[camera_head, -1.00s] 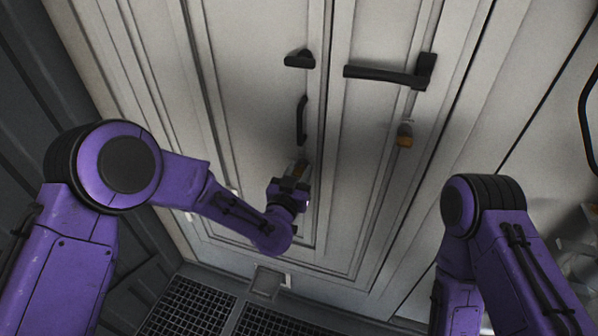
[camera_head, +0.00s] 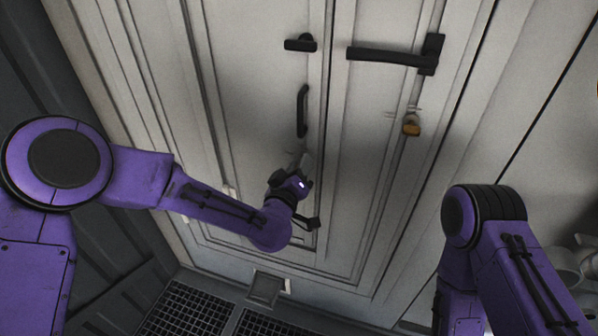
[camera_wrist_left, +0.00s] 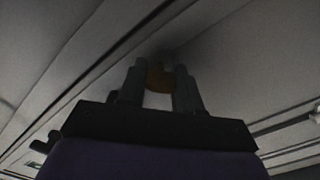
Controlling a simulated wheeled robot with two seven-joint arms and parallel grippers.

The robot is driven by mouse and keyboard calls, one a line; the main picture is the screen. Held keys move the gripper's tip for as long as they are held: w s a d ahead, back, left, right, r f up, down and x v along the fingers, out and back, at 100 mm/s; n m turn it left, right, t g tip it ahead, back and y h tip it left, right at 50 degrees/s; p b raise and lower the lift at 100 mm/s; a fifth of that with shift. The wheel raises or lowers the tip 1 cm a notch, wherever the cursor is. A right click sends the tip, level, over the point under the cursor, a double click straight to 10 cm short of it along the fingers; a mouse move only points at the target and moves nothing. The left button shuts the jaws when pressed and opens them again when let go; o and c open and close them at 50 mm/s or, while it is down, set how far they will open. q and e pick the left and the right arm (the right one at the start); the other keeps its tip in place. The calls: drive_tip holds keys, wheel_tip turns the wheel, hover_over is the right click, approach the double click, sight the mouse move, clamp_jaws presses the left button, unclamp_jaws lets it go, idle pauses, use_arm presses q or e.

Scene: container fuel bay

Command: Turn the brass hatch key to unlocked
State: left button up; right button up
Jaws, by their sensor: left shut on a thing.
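The brass hatch key (camera_wrist_left: 160,77) shows as a dull brown-gold piece between the two fingers of my left gripper (camera_wrist_left: 159,88) in the left wrist view. The fingers are shut on it. In the head view my left gripper (camera_head: 301,163) reaches the lower part of the pale left door panel, below a black vertical handle. The key is hidden there by the gripper, and its turned angle cannot be read. My right arm shows at the lower right, but its gripper is out of view.
A black vertical handle (camera_head: 302,111) and a small black latch (camera_head: 300,43) sit above the gripper. A long black lever (camera_head: 388,57) and a brass padlock-like piece (camera_head: 411,126) are on the right door. Dark floor grating (camera_head: 185,312) lies below.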

use_arm(q)
drive_tip(key=n+b, duration=0.2)
drive_tip(key=n, duration=0.2)
drive_tip(key=shift+f+n+b, duration=0.15)
drive_tip(key=shift+n+b, duration=0.15)
drive_tip(key=shift+b, duration=0.1)
drive_tip(key=n+b, duration=0.2)
drive_tip(key=n, duration=0.2)
drive_tip(key=shift+n+b, duration=0.3)
drive_tip(key=shift+b, duration=0.1)
drive_tip(key=shift+r, duration=0.25)
drive_tip(key=o, duration=1)
drive_tip(key=shift+o, duration=0.2)
